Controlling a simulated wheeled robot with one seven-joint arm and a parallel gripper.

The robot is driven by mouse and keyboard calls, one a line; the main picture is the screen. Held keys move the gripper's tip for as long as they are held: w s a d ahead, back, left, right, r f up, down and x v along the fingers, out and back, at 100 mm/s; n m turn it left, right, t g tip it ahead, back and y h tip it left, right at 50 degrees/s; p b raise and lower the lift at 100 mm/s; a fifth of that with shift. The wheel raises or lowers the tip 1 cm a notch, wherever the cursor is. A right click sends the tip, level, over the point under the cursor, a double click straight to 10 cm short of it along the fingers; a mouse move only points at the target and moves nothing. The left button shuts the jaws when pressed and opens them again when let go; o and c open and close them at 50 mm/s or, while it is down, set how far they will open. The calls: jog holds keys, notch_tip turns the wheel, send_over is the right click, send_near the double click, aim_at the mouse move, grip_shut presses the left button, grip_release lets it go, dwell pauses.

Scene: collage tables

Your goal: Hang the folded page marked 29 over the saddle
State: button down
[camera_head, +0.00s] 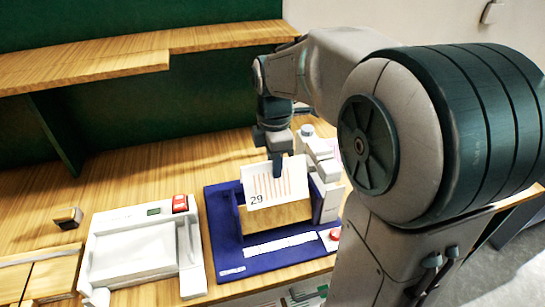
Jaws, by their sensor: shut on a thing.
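The folded page marked 29 (290,185), white with orange vertical lines, is upright and slightly tilted in the middle of the camera_head view. My gripper (277,168) is shut on its upper edge, with the fingers pointing down. The saddle appears to be the light wooden piece (275,218) on the blue base (222,255). The page hides its upper part. The page's lower edge overlaps the wood in the picture; I cannot tell whether it straddles the saddle or hangs in front of it.
A white device (322,165) stands close on the right of the base, with a red button (335,234) near its front. A white tray-like machine (135,250) with a red switch (180,203) is on the left. A small dark block (68,217) lies farther left. A wooden shelf (120,60) overhangs the back.

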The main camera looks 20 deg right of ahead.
jog(key=shift+f+b, duration=4.4)
jog(key=shift+f, duration=1.9)
jog(key=c, duration=1.1)
grip_release()
jog(key=shift+o, duration=0.2)
notch_tip(320, 180, up, 14)
jog(key=shift+f+p, duration=0.1)
jog(key=shift+p, duration=0.2)
